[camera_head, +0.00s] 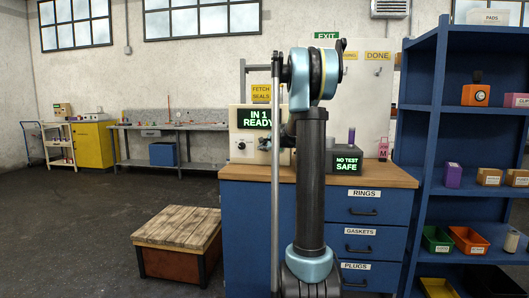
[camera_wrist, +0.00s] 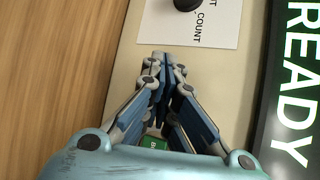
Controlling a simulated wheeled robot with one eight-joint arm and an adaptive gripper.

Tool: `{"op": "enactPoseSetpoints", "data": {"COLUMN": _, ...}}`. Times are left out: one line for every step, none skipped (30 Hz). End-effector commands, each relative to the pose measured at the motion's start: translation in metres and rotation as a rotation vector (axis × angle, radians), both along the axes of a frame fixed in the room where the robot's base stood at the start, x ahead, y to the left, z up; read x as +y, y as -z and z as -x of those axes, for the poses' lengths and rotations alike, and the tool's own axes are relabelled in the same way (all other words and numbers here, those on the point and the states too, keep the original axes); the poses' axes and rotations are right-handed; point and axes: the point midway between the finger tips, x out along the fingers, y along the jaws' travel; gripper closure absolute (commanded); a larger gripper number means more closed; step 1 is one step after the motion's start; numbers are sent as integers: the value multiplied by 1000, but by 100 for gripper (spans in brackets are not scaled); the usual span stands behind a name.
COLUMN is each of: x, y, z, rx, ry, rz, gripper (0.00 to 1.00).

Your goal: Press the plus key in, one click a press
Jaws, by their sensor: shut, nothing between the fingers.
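A cream machine (camera_head: 236,133) stands on the bench, its dark display (camera_head: 254,118) reading "IN 1 READY". The display also shows at the right of the wrist view (camera_wrist: 295,90), turned sideways. My gripper (camera_wrist: 162,57) is shut and empty, its fingertips together over the cream panel (camera_wrist: 215,65), close to the white "COUNT" label (camera_wrist: 208,32). I cannot tell whether they touch the panel. A green piece with lettering (camera_wrist: 155,143) shows between the finger links. I cannot make out the plus key; the fingers may hide it. My arm partly covers the machine in the head view.
A black knob (camera_wrist: 187,4) sits on the label above the fingertips. A dark box reading "NO TEST SAFE" (camera_head: 345,161) stands right on the wooden benchtop (camera_head: 385,175). A blue shelf (camera_head: 425,100) rises at right; a wooden-topped crate (camera_head: 178,230) stands on the floor, left.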

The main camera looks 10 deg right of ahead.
Motion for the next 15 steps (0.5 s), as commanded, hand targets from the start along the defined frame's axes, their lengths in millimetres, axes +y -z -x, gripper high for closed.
{"op": "enactPoseSetpoints", "data": {"x": 1, "y": 0, "z": 2, "rx": 0, "ry": 0, "rz": 0, "gripper": 100}}
{"op": "enactPoseSetpoints", "data": {"x": 1, "y": 0, "z": 2, "rx": 0, "ry": 0, "rz": 0, "gripper": 100}}
{"op": "enactPoseSetpoints", "data": {"x": 1, "y": 0, "z": 2, "rx": 0, "ry": 0, "rz": 0, "gripper": 100}}
{"op": "enactPoseSetpoints", "data": {"x": 1, "y": 0, "z": 2, "rx": 0, "ry": 0, "rz": 0, "gripper": 100}}
{"op": "enactPoseSetpoints", "data": {"x": 1, "y": 0, "z": 2, "rx": 0, "ry": 0, "rz": 0, "gripper": 100}}
{"op": "enactPoseSetpoints", "data": {"x": 1, "y": 0, "z": 2, "rx": 0, "ry": 0, "rz": 0, "gripper": 100}}
{"op": "enactPoseSetpoints", "data": {"x": 1, "y": 0, "z": 2, "rx": 0, "ry": 0, "rz": 0, "gripper": 100}}
{"op": "enactPoseSetpoints", "data": {"x": 1, "y": 0, "z": 2, "rx": 0, "ry": 0, "rz": 0, "gripper": 100}}
{"op": "enactPoseSetpoints", "data": {"x": 1, "y": 0, "z": 2, "rx": 0, "ry": 0, "rz": 0, "gripper": 100}}
{"op": "enactPoseSetpoints", "data": {"x": 1, "y": 0, "z": 3, "rx": 0, "ry": -1, "rz": 0, "gripper": 100}}
{"op": "enactPoseSetpoints", "data": {"x": 2, "y": 0, "z": 4, "rx": 0, "ry": -1, "rz": 0, "gripper": 100}}
{"op": "enactPoseSetpoints", "data": {"x": 2, "y": 0, "z": 5, "rx": 0, "ry": -1, "rz": 0, "gripper": 100}}
{"op": "enactPoseSetpoints", "data": {"x": 3, "y": 0, "z": 7, "rx": 0, "ry": -1, "rz": 0, "gripper": 100}}
{"op": "enactPoseSetpoints", "data": {"x": 3, "y": 0, "z": 9, "rx": 0, "ry": -1, "rz": 0, "gripper": 100}}
{"op": "enactPoseSetpoints", "data": {"x": 4, "y": 0, "z": 12, "rx": 0, "ry": -1, "rz": 0, "gripper": 100}}
